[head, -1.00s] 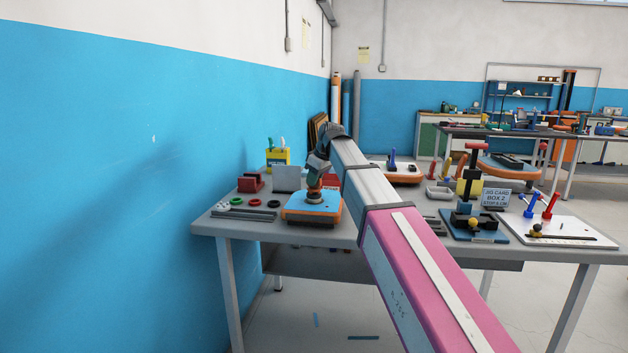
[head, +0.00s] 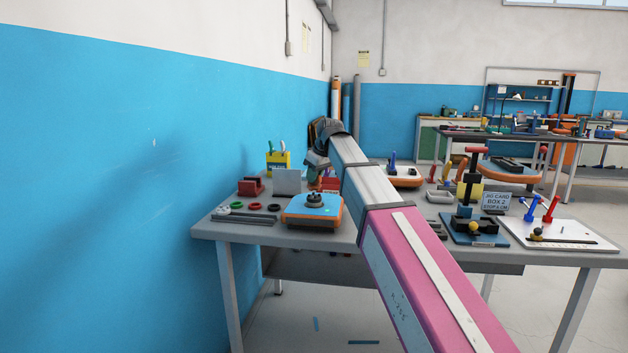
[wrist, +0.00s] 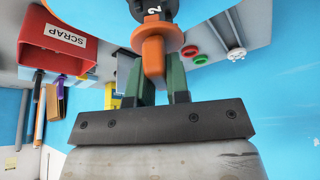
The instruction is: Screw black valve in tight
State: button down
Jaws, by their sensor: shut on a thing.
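The black valve (head: 315,199) sits upright in the blue top of an orange-sided board piece (head: 300,212) on the near table. How deep it is seated I cannot tell. My gripper (wrist: 160,75) has green fingers shut on an orange tool (wrist: 153,52).
Red, green and black rings (head: 255,206) and grey bars lie left of the board piece. A red SCRAP bin (wrist: 65,42) and a yellow holder (head: 278,160) stand behind. A blue jig (head: 474,228) and white board (head: 560,232) are right. The blue wall is close on the left.

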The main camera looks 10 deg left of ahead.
jog(key=shift+r, duration=1.2)
jog(key=s+d+f+m+h, duration=0.1)
jog(key=d+m, duration=0.4)
jog(key=d, duration=0.6)
jog(key=s+d+f+m+t+h, duration=0.1)
jog(key=s+d+f+m+h, duration=0.1)
jog(key=d, duration=0.9)
jog(key=s+d+f+m+t+h, duration=0.1)
jog(key=s+d+m, duration=0.4)
jog(key=d, duration=0.5)
notch_tip(320, 180, down, 2)
jog(key=m+h, duration=0.1)
jog(key=m, duration=0.1)
jog(key=shift+s+d+m, duration=0.15)
jog(key=shift+d+m, duration=0.25)
